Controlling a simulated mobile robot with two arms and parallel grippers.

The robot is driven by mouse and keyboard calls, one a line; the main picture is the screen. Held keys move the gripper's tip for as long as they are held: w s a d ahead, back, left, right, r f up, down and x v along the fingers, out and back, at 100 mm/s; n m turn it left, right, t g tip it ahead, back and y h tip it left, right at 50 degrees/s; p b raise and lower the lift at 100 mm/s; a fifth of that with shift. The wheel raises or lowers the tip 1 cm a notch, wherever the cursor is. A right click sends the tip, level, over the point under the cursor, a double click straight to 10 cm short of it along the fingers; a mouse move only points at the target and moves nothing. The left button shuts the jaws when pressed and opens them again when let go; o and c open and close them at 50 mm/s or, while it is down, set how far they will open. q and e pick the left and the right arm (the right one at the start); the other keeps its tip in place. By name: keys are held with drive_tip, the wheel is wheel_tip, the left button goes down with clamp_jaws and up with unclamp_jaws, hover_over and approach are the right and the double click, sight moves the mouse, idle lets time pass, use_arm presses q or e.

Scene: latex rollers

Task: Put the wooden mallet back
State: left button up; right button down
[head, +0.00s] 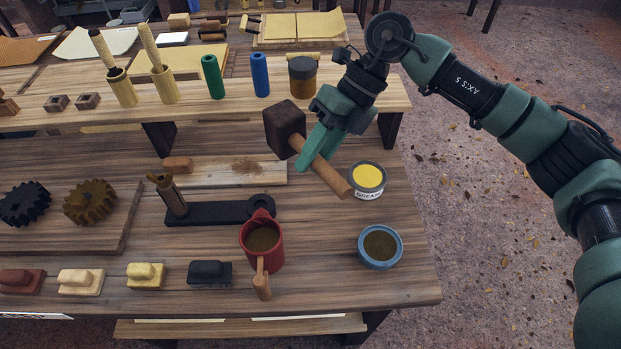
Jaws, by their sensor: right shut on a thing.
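The wooden mallet (284,129) has a dark brown block head and a lighter round handle. My right gripper (310,152) is shut on the handle just beside the head. It holds the mallet tilted, head toward the upper left and handle end toward the lower right. The mallet appears above the bench (320,290), between the yellow grease tin (368,177) and the pale board (225,172). The handle end overlaps the tin's left edge in the picture; I cannot tell how high it is. My left gripper is not in view.
A red mug (270,241) and a blue bowl (380,247) stand near the front. A raised shelf (215,116) behind holds green and blue cylinders (261,75) and an amber jar (303,76). Gears (90,201) lie at left. Bare wood shows between mug and bowl.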

drive_tip(key=shift+w+f+m+t+y+p, duration=0.15)
drive_tip(key=shift+w+f+m+t+p, duration=0.7)
drive_tip(key=shift+f, duration=2.05)
drive_tip(key=shift+w+f+m+t+y+p, duration=0.35)
drive_tip(key=shift+f+m, duration=0.95)
drive_tip(key=shift+f, duration=1.65)
drive_tip(key=shift+w+f+m+t+p, duration=0.55)
drive_tip(key=shift+w+f+m+t, duration=0.4)
drive_tip(key=shift+f, duration=1.95)
drive_tip(key=c, duration=1.2)
unclamp_jaws()
drive_tip(key=shift+s+f+g, duration=0.1)
drive_tip(key=shift+s+g, duration=0.1)
drive_tip(key=shift+g, duration=0.05)
drive_tip(key=shift+d, duration=0.15)
drive_tip(key=b+v, duration=0.2)
drive_tip(key=v, duration=1)
